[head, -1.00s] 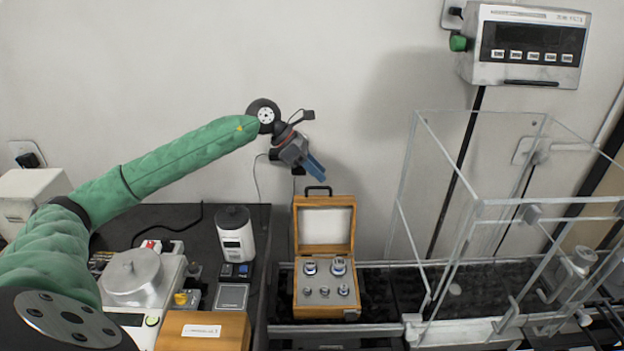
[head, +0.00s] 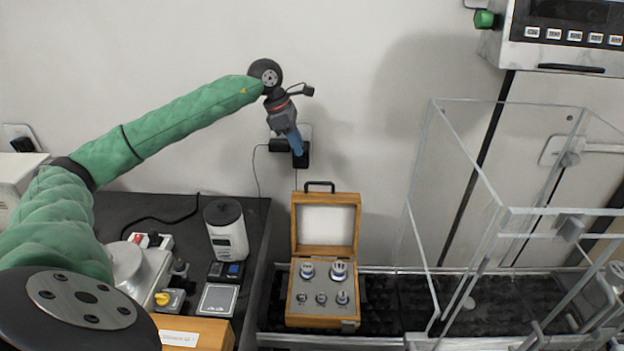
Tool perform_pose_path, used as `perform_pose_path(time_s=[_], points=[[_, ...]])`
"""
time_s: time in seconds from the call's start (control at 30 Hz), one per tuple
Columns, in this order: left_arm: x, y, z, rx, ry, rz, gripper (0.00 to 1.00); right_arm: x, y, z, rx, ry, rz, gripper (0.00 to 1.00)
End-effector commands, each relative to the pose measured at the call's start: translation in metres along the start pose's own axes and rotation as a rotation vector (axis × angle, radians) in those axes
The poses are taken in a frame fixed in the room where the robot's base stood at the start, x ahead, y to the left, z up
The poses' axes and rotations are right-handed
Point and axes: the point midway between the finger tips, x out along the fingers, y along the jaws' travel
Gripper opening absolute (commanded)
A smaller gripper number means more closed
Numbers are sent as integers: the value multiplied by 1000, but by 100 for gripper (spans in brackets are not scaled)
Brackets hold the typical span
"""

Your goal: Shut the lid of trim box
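An open wooden box (head: 293,292), taken to be the trim box, stands with its front toward me. Several metal weights sit in its grey insert. Its lid (head: 357,225) stands up at the back, pale inside, with a dark handle on top. My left gripper (head: 298,152) is above and behind the lid, in front of the wall, pointing down. Its blue fingers look together, with nothing between them, and it is apart from the lid. My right gripper is not in view.
A closed wooden box (head: 205,332) with a white label is at lower left, partly behind my arm. A grey-white canister (head: 227,232) stands left of the open box. A clear-walled enclosure (head: 455,215) stands to its right. A wall socket is behind my gripper.

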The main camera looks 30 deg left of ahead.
Motion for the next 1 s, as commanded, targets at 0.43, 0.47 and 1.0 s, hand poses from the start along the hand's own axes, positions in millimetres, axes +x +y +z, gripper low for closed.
perform_pose_path(time_s=[0.43, 0.47, 1.0], points=[[37, 1, -15, 0, 0, 0, 32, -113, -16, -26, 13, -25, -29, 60], [37, 1, -15, 0, 0, 0, 32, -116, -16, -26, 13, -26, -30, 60], [84, 0, -14, 0, 0, -3, 32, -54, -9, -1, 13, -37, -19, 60]])
